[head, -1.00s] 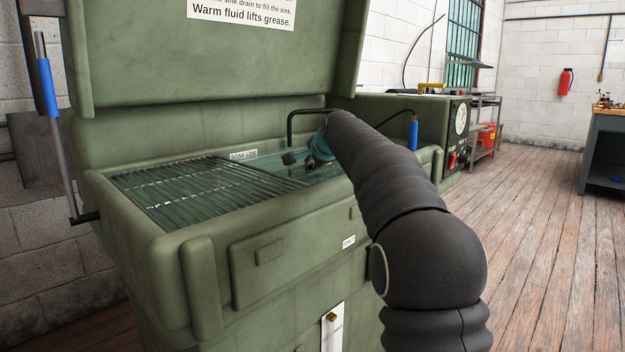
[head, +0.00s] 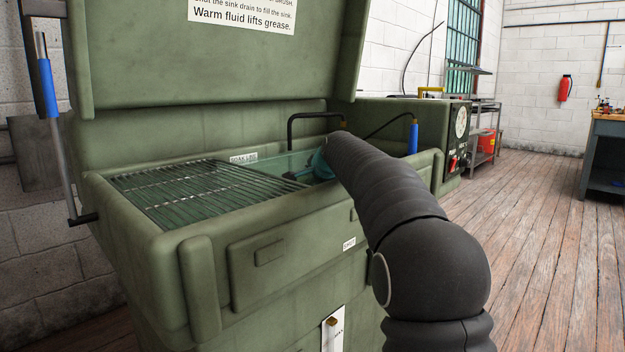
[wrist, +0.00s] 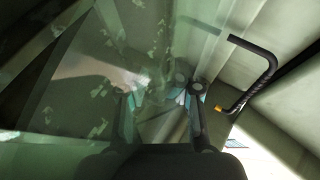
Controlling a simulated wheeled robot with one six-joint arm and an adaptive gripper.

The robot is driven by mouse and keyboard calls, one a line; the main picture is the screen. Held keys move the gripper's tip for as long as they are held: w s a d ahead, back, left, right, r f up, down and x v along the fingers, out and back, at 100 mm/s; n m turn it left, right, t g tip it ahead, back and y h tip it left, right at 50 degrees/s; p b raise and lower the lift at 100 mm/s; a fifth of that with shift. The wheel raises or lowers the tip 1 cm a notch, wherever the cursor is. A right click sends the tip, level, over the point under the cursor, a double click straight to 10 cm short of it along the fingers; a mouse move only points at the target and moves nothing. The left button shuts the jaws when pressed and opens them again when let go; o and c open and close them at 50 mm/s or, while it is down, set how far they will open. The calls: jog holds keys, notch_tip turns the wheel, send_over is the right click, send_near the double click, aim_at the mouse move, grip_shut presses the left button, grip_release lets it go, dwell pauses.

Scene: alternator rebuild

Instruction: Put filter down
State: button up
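My gripper (head: 303,176) reaches down into the right part of the green parts washer's sink (head: 216,236), at the fluid. In the head view its teal part shows, but the arm and sink wall hide most of the fingers. In the wrist view the gripper (wrist: 162,100) shows two dark fingers with teal patches, set apart. The view between them is murky with greenish fluid and reflections. I cannot make out a filter in either view, nor whether the fingers hold anything.
A slatted grate (head: 200,190) covers the left of the sink. A bent black spout (head: 312,115) rises behind my gripper and shows in the wrist view (wrist: 262,62). A blue-handled brush (head: 413,136) stands at the right rim. The raised lid (head: 215,60) is behind.

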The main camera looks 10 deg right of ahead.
jog(key=v, duration=1.2)
jog(key=shift+r, duration=0.1)
